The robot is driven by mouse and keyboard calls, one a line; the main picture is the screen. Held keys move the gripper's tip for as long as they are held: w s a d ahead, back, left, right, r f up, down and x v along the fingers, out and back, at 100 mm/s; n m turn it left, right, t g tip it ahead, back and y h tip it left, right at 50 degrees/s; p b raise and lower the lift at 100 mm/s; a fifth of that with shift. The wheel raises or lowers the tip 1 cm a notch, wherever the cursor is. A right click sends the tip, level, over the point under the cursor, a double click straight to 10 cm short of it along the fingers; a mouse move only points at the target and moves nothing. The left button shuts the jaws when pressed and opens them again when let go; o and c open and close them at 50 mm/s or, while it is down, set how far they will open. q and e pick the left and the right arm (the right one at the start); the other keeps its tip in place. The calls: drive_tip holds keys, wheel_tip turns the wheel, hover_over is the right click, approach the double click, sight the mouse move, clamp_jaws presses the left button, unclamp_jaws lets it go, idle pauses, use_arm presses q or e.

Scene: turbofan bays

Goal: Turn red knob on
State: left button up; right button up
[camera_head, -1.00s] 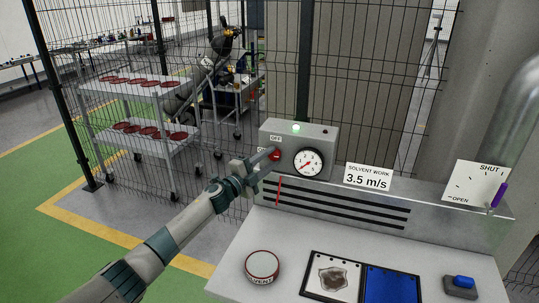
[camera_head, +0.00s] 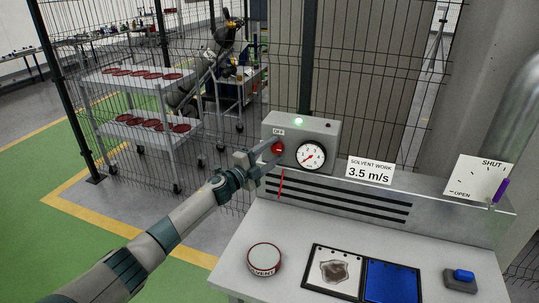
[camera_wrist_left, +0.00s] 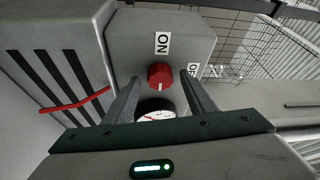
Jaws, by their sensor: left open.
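The red knob (camera_head: 278,147) is on the front of a grey control box (camera_head: 326,130), left of a round gauge (camera_head: 311,155). An OFF label (camera_head: 278,132) sits above it. In the left wrist view the red knob (camera_wrist_left: 160,73) shows between the fingers, with an ON label (camera_wrist_left: 162,43) above it and an OFF label (camera_wrist_left: 193,70) to its right. A small white mark shows at the knob's lower edge. My left gripper (camera_head: 268,149) is open, its fingers on either side of the knob with gaps visible. I cannot tell whether the fingertips reach past its face. My right gripper is not in view.
A green lamp (camera_head: 298,122) glows on top of the box. A wire fence stands behind.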

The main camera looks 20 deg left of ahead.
use_arm(q)
drive_tip(key=b+v, duration=0.4)
drive_tip(key=v, duration=1.3)
drive_tip(key=shift+s+b, duration=0.2)
drive_tip(key=shift+b, duration=0.15)
drive_tip(key=shift+a+r, duration=0.1)
